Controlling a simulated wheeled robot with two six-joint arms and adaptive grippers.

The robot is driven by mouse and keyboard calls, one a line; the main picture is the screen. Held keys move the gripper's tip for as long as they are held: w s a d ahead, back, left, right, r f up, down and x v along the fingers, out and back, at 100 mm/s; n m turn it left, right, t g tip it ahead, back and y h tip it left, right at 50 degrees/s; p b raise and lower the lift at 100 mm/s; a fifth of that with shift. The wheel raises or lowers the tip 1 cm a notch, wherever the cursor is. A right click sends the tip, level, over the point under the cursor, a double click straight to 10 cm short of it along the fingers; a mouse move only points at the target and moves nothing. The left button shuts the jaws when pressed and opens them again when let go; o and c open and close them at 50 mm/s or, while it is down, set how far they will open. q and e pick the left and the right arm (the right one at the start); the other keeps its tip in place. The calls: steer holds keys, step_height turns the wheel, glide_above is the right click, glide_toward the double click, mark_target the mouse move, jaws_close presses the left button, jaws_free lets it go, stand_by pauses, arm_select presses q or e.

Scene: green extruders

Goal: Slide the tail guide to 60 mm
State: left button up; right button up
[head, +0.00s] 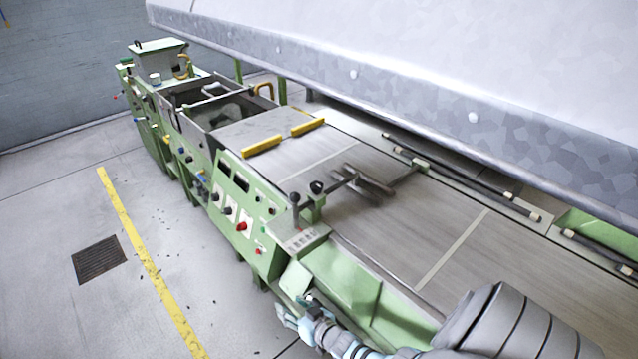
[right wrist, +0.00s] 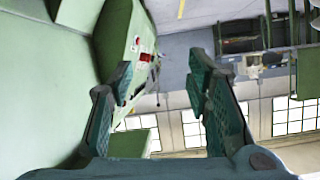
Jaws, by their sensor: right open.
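The likely tail guide is a dark-grey metal assembly (head: 362,182) lying across the conveyor belt in the head view. A rod joins it to a green bracket on the near rail. Two black-knobbed levers (head: 296,200) stand by that bracket, above a small plate with marks (head: 300,238) too small to read. My right gripper (head: 290,312) is low at the near side of the green machine, below the plate and apart from the levers. In the right wrist view its two teal fingers (right wrist: 162,80) are spread with nothing between them. My left gripper is out of view.
A green control panel (head: 242,208) with knobs and a red button stands left of the levers. Green panels (right wrist: 45,80) are close at the left in the right wrist view.

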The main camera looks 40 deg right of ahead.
steer(key=s+d+r+h, duration=0.1)
steer(key=d+r, duration=0.1)
steer(key=d, duration=0.3)
steer(key=n+t+y, duration=0.4)
steer(key=t, duration=0.1)
glide_toward(297, 205)
steer(key=w+b, duration=0.1)
steer(key=w, duration=0.2)
steer(key=w+b, duration=0.1)
steer(key=w, duration=0.2)
steer(key=w+a+b, duration=0.1)
steer(key=w+b, duration=0.1)
steer(key=w, duration=0.2)
steer(key=shift+a+r, duration=0.1)
steer(key=shift+r, duration=0.15)
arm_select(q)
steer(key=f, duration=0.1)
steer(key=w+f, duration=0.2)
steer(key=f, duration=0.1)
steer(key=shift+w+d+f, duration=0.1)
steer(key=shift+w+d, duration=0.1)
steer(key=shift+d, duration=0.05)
arm_select(e)
steer(key=shift+w+a, duration=0.15)
steer(key=shift+w, duration=0.25)
